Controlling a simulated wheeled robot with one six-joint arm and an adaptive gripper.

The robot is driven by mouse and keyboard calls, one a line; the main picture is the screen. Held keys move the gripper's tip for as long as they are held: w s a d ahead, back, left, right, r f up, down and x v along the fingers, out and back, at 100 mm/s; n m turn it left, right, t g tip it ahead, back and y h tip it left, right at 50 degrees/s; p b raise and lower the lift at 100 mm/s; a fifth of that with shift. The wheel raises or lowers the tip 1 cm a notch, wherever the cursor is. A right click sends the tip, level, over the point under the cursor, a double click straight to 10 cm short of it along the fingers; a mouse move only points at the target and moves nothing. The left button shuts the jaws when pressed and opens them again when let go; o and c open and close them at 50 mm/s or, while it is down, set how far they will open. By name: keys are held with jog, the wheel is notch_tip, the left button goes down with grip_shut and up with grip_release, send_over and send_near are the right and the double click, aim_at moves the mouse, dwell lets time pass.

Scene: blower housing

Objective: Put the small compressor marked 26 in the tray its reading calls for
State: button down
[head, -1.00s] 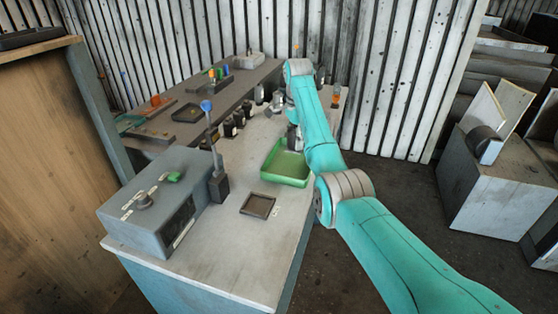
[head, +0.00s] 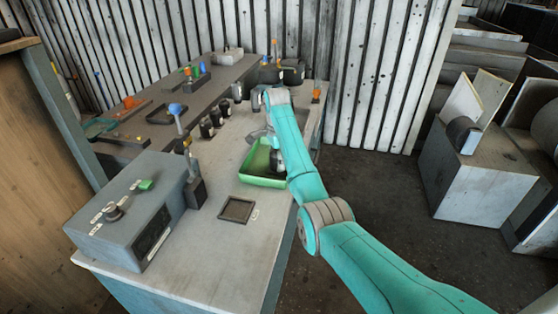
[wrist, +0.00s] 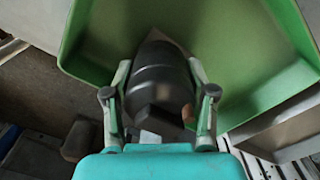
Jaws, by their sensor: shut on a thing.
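My gripper (wrist: 160,80) is shut on a dark, ribbed cylindrical compressor (wrist: 158,85), with one finger on each side of it. No number on it is readable. The wrist view shows the compressor against the inside of the green tray (wrist: 250,60). In the head view the green tray (head: 262,181) stands on the bench, and the held compressor (head: 276,160) is at its right part, partly hidden by my arm. I cannot tell whether it touches the tray floor. A small dark square tray (head: 236,209) lies nearer on the bench.
A grey box with a knob and green button (head: 130,212) stands front left, beside a blue-topped post (head: 178,112). Several dark cylinders (head: 206,128) stand in a row behind. A back bench holds a dark tray (head: 166,114).

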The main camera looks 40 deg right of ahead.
jog(key=shift+f, duration=0.25)
jog(key=shift+c, duration=1.8)
grip_release()
